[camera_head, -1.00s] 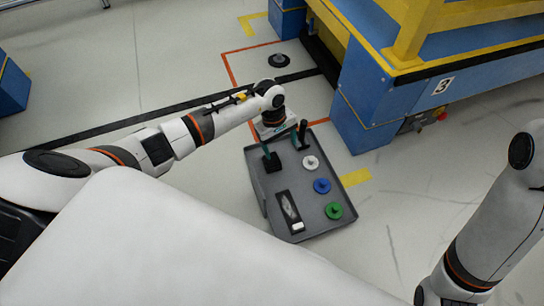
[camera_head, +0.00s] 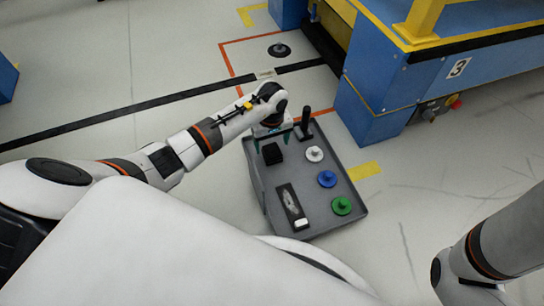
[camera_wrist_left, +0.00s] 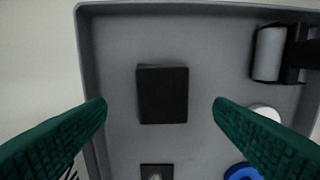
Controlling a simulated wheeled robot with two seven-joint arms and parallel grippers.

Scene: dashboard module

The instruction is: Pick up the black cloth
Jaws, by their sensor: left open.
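The black cloth (camera_head: 272,153) is a small dark folded square on the grey tray-like module, near its far left corner. In the left wrist view the cloth (camera_wrist_left: 162,94) lies flat, centred ahead between the fingers. My left gripper (camera_wrist_left: 160,112) is open, with green fingers on either side of the cloth and apart from it; nothing is between them. In the head view the left gripper (camera_head: 272,139) is above the far left part of the module, partly hidden by my arm. My right gripper is outside the views; only part of its arm shows at lower right.
The grey module (camera_head: 330,213) also bears a black lever (camera_head: 305,122), a white knob (camera_head: 315,154), a blue knob (camera_head: 327,179), a green knob (camera_head: 342,206) and a dark panel with a white switch (camera_head: 292,207). A blue and yellow structure (camera_head: 375,105) stands at right.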

